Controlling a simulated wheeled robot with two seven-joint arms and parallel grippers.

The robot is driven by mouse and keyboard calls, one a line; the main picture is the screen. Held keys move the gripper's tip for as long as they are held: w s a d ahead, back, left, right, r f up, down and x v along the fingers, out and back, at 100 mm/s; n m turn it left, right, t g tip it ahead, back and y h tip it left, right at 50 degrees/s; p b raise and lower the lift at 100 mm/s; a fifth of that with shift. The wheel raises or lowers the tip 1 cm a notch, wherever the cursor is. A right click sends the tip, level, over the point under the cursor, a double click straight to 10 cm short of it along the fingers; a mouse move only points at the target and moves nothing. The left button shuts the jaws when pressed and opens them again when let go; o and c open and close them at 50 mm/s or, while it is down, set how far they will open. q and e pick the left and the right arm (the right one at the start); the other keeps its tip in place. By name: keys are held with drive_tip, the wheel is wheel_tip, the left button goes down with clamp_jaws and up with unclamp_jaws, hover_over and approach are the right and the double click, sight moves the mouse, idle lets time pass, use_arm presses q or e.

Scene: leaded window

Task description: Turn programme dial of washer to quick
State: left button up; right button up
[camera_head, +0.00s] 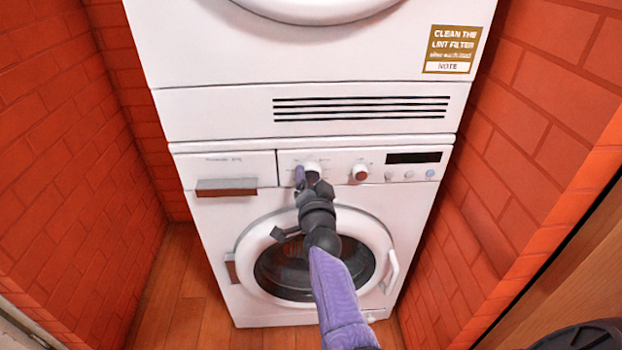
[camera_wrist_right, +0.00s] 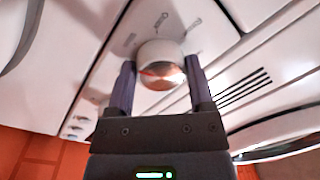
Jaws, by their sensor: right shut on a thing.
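The washer (camera_head: 222,215) is white, with a control panel above its round door. Its programme dial (camera_head: 313,167) is a round white knob at the left part of the panel. In the right wrist view the dial (camera_wrist_right: 160,62) has a pale rim and a shiny reddish-brown face, with small grey marks on the panel around it. My right gripper (camera_head: 311,178) is shut on the dial, with one purple finger on each side of it, as the right wrist view (camera_wrist_right: 160,85) shows. The dial's pointer cannot be made out. My left gripper is not in view.
Right of the dial are a second knob (camera_head: 360,172), a dark display (camera_head: 413,157) and small buttons (camera_head: 409,174). A drawer with a brown handle (camera_head: 227,187) is to the left. A vented white machine (camera_head: 210,110) stands on top. Red brick walls (camera_head: 65,150) close both sides.

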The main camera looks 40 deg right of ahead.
drive_tip(key=m, duration=0.5)
drive_tip(key=shift+a+m, duration=0.1)
drive_tip(key=shift+m, duration=0.3)
drive_tip(key=m+h, duration=0.1)
drive_tip(key=m, duration=0.5)
drive_tip(key=shift+m+b, duration=0.3)
drive_tip(key=o, duration=1.2)
drive_tip(key=shift+r, duration=0.1)
drive_tip(key=shift+o, duration=0.2)
